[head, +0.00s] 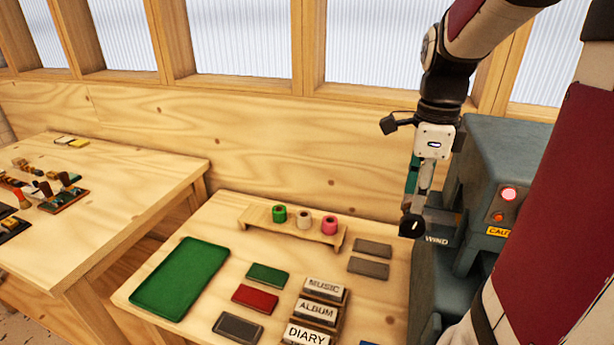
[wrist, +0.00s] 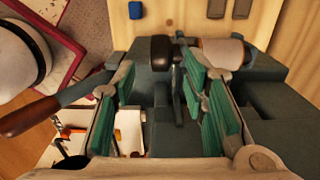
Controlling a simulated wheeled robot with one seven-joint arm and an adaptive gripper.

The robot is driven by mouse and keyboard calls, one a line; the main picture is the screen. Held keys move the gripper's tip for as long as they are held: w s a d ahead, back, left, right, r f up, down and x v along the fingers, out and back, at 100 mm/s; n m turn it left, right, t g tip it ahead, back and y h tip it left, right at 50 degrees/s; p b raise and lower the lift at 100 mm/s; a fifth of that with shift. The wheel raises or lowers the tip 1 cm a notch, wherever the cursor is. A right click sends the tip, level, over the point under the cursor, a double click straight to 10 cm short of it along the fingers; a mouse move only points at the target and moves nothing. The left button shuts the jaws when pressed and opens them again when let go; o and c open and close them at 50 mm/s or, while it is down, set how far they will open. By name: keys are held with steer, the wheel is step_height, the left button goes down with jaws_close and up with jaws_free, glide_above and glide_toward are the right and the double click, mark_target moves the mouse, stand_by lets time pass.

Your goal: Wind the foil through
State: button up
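The blue-grey machine (head: 505,150) stands at the right, with a "WIND" label, a lit red button (head: 508,194) and a yellow caution label. My gripper (head: 414,190) hangs beside its left side, pointing down. In the wrist view my gripper (wrist: 160,82) is open, with green pads apart. A black knob (wrist: 163,48) shows just beyond the fingertips, and also in the head view (head: 412,227); I cannot tell if a finger touches it. A pale cylinder (wrist: 224,53) lies beside the right finger. Green (head: 279,214), beige (head: 304,219) and pink (head: 329,225) rolls stand on a wooden rack.
The wooden rack (head: 262,224) is at the table's back. A green tray (head: 180,279), coloured plates and blocks marked MUSIC, ALBUM and DIARY (head: 307,334) lie on the table. A brown-handled lever (wrist: 28,116) shows left in the wrist view. Another table (head: 120,185) holds tools.

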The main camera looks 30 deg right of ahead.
mark_target(412, 216)
step_height(412, 216, down, 8)
steer(key=shift+r, duration=0.15)
stand_by(0.3)
jaws_close()
